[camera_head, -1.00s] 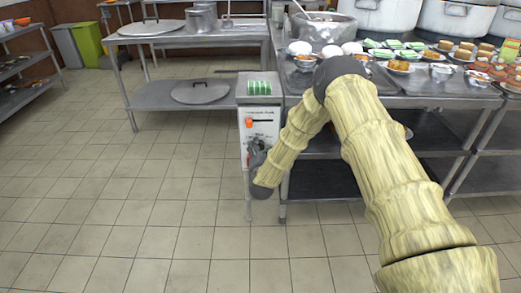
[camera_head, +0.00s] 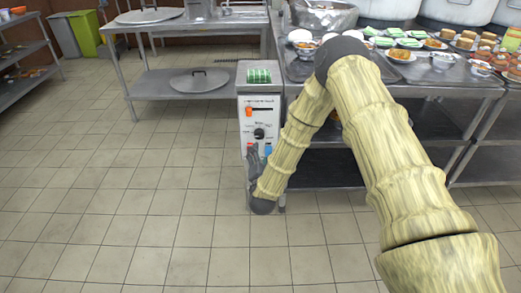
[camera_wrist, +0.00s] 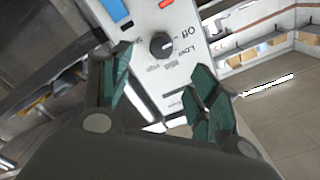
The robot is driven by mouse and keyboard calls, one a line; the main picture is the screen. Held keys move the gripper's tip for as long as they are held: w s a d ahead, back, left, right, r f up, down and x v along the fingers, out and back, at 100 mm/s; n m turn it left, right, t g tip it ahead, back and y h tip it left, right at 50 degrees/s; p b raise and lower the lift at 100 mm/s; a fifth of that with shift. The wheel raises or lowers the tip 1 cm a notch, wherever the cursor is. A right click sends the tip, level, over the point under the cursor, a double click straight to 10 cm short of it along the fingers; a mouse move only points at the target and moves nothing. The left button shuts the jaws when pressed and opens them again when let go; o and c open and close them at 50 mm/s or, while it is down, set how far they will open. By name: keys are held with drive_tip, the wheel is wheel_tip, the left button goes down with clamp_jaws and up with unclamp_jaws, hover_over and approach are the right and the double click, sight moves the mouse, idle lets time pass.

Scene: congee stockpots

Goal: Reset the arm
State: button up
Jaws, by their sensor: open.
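My gripper (camera_head: 256,164) is open and empty, low in front of a white control box (camera_head: 246,128). In the wrist view its two green-padded fingers (camera_wrist: 160,92) stand apart, with the box's panel (camera_wrist: 185,70) beyond them. The panel has a black knob (camera_wrist: 162,45), a blue part (camera_wrist: 116,12) and a red part (camera_wrist: 165,3). In the head view the orange switch (camera_head: 249,112) and the black knob (camera_head: 259,133) show above the fingers. My forearm slants down to the gripper. I cannot tell whether the fingers touch the box.
A steel counter (camera_head: 420,88) with bowls and plates of food is at the right. A steel table (camera_head: 235,17) with a lower shelf holding a lid (camera_head: 199,81) stands behind. A shelf rack (camera_head: 22,62) is at far left. The tiled floor (camera_head: 120,200) is clear.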

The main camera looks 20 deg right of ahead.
drive_tip(key=shift+s+a, duration=0.1)
drive_tip(key=shift+s, duration=0.3)
drive_tip(key=s+a+f+n+g+y, duration=0.2)
drive_tip(key=s+f+n+g, duration=0.1)
drive_tip(key=s+f, duration=0.55)
drive_tip(key=s+a+f+n+g+y, duration=0.2)
drive_tip(key=s+f+n+g, duration=0.15)
drive_tip(key=s+f, duration=0.5)
drive_tip(key=s+f+n+g+y, duration=0.1)
drive_tip(key=s+f+n+g, duration=0.2)
drive_tip(key=s, duration=0.8)
drive_tip(key=s+f+n+g, duration=0.15)
drive_tip(key=s+g, duration=0.25)
drive_tip(key=s, duration=0.8)
drive_tip(key=s+d+g, duration=0.3)
drive_tip(key=s+g, duration=0.1)
drive_tip(key=s, duration=0.7)
wheel_tip(320, 180, up, 21)
drive_tip(key=p, duration=2)
drive_tip(key=shift+s+a+f+n, duration=0.15)
drive_tip(key=shift+s+f+n, duration=0.05)
drive_tip(key=shift+s+n, duration=0.1)
